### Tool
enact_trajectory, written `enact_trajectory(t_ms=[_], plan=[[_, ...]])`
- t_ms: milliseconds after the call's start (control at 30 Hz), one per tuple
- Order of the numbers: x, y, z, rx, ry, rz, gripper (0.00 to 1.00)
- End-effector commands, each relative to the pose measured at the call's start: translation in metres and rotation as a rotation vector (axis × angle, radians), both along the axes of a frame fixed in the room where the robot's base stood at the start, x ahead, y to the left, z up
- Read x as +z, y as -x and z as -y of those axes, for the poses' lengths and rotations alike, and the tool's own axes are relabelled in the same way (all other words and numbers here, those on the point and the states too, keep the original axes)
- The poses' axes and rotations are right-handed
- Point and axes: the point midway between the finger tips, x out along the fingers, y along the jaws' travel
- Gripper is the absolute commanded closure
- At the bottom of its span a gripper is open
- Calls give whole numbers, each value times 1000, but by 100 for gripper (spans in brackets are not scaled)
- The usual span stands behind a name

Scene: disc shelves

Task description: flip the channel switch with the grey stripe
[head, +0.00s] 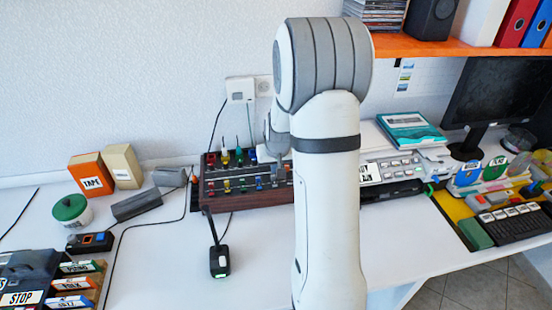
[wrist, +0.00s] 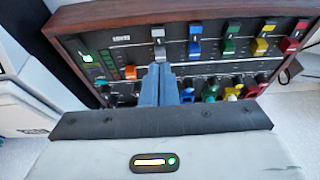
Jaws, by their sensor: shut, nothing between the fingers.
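The mixer-like panel (wrist: 130,52) with a wooden frame fills the upper wrist view. It bears a row of capped controls: grey (wrist: 158,34), blue (wrist: 195,38), green (wrist: 230,35), yellow (wrist: 264,37) and red (wrist: 296,36). A nearer row holds smaller coloured parts and dark knobs. My gripper (wrist: 161,68) is shut and empty, its tips over the panel just below the grey control. The fingers hide part of the nearer row there, so I cannot make out a grey-striped switch or tell whether they touch one. In the head view my arm hides part of the panel (head: 220,194).
An orange control (wrist: 130,72) sits left of my fingers. In the head view, a black stand-like device (head: 219,260) is in front of the panel, and a white-buttoned device (head: 400,164) is to its right. The desk front is mostly clear.

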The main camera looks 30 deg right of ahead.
Motion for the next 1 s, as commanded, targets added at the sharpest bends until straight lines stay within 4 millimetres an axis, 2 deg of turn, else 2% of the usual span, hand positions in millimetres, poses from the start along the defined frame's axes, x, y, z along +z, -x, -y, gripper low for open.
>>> enact_trajectory(t_ms=[200, 400, 833, 1000], plan=[[-36, -8, 2, -1, -1, -2, 100], [-52, -10, 3, 0, 0, -1, 100], [-54, -11, 3, 1, 0, -2, 100], [-56, -18, -12, 28, -14, -46, 100]])
